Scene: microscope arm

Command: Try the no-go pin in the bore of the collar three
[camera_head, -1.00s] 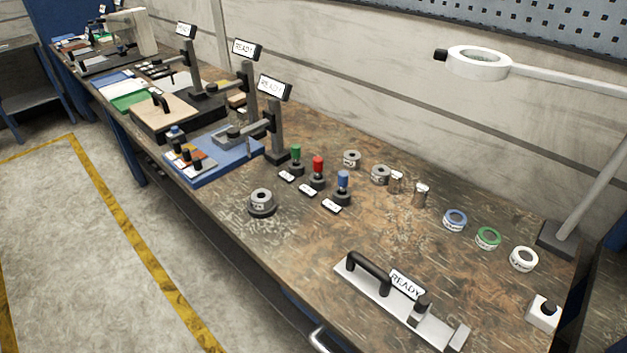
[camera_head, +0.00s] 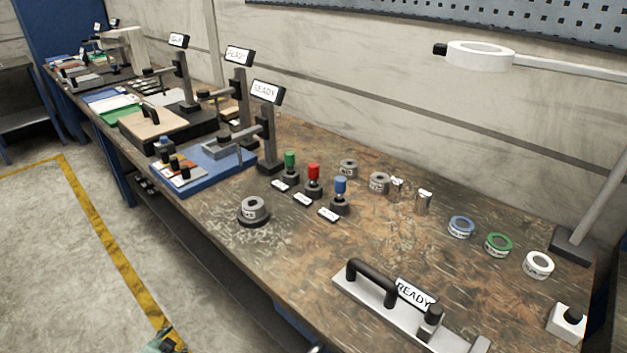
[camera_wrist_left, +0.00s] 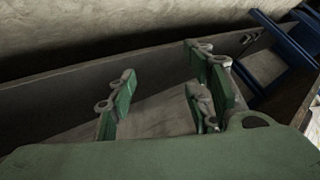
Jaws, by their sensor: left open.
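A grey collar (camera_head: 253,208) sits on a dark round base on the bench, left of centre. Three handled pins stand in dark holders: green (camera_head: 290,160), red (camera_head: 313,173) and blue (camera_head: 340,187), each with a small label card in front, unreadable here. My left gripper (camera_wrist_left: 165,98) is open and empty in the left wrist view. A green part of my left arm (camera_head: 165,341) shows at the bottom of the head view, over the floor. My right gripper is out of view.
Gauge stands with READY displays (camera_head: 266,92) line the back left. A handled READY fixture (camera_head: 400,305) lies at the front right. Blue, green and white rings (camera_head: 461,227) and a lamp base (camera_head: 572,246) stand at right. The bench around the front collar is clear.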

